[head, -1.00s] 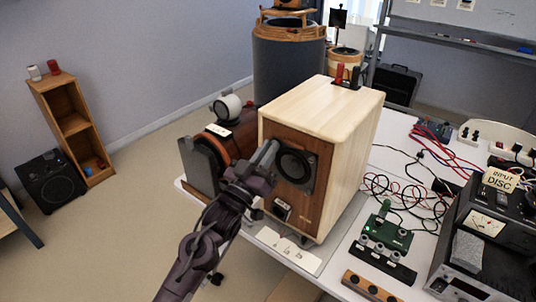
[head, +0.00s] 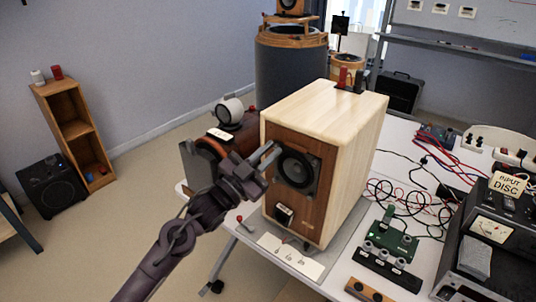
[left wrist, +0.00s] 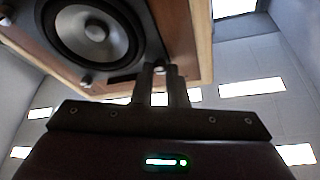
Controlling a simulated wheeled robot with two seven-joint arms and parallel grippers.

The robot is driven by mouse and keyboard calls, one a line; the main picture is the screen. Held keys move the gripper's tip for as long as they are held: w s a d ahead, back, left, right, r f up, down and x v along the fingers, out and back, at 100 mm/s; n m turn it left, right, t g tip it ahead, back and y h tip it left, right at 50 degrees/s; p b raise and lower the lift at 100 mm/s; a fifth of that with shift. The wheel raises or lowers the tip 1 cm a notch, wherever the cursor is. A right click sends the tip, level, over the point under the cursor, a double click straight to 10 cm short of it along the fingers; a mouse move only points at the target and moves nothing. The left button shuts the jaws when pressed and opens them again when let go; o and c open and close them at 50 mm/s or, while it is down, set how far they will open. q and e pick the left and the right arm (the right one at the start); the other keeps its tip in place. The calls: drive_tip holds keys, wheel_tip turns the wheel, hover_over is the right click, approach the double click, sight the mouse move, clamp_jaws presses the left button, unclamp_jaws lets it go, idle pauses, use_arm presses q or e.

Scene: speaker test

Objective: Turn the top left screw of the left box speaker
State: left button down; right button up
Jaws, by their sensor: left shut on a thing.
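The left box speaker (head: 348,122) has a pale wooden cabinet and a brown front panel. It stands at the table's front edge, with a dark round driver (head: 297,169) in its front. My left gripper (head: 271,153) reaches in from the left, with its fingers at the upper left of the driver. In the left wrist view the fingers (left wrist: 162,72) are close together against the speaker front (left wrist: 178,38), shut on the top left screw, which they mostly hide. Another screw (left wrist: 86,80) shows beside the driver (left wrist: 90,34). My right gripper is in neither view.
A brown cylindrical device (head: 209,155) stands close left of the speaker, behind my left arm. A paper label (head: 290,255) lies in front. Circuit boards (head: 392,240), cables and an amplifier (head: 480,235) crowd the table's right side. The floor at left is mostly open.

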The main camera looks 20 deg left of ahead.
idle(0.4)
use_arm(q)
drive_tip(key=c, duration=1.7)
unclamp_jaws()
drive_tip(key=shift+b+v, duration=0.9)
drive_tip(key=shift+v, duration=3.05)
